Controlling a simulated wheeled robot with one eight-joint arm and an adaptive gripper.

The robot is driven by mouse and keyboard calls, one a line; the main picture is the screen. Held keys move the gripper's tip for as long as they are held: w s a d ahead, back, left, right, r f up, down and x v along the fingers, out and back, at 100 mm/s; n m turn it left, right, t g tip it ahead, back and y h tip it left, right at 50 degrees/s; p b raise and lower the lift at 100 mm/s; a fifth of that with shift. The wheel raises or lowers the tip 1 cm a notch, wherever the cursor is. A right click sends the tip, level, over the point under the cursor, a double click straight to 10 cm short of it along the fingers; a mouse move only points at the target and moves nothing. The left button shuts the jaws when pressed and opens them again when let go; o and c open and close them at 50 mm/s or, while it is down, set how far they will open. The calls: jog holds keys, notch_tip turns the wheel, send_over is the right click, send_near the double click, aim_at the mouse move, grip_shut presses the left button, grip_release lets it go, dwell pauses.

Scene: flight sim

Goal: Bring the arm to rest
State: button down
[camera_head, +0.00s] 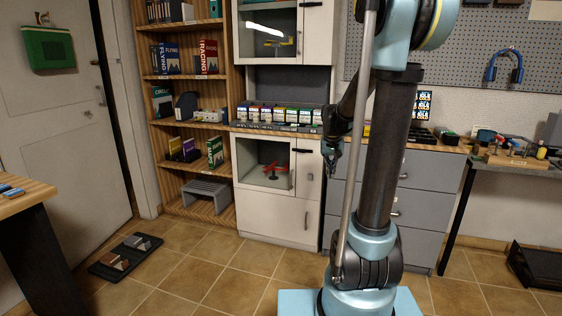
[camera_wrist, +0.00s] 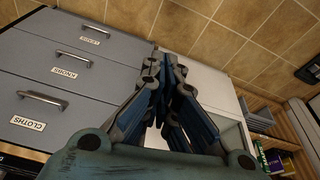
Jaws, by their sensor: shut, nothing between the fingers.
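My gripper (camera_head: 331,150) hangs in front of the white cabinet and the grey drawers in the head view, beside my dark arm column. It is shut and empty, pointing down. In the wrist view my gripper (camera_wrist: 168,60) shows its fingers drawn together, with the floor tiles beyond the tips. No object is between the fingers. Part of my arm is hidden behind my column in the head view.
Grey drawers (camera_head: 419,190) stand right behind my arm. They also show labelled in the wrist view (camera_wrist: 65,75). A white cabinet (camera_head: 257,209) stands left of them. A bookshelf (camera_head: 165,116) is further left. A workbench (camera_head: 515,163) is at right. Tiled floor lies open at front left.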

jog(key=s+f+n, duration=0.1)
jog(key=s+f, duration=0.2)
jog(key=s, duration=1.2)
jog(key=s+f+n, duration=0.1)
jog(key=s+f, duration=0.2)
jog(key=s, duration=1.3)
jog(key=shift+a+g+y, duration=0.4)
jog(key=shift+f, duration=0.1)
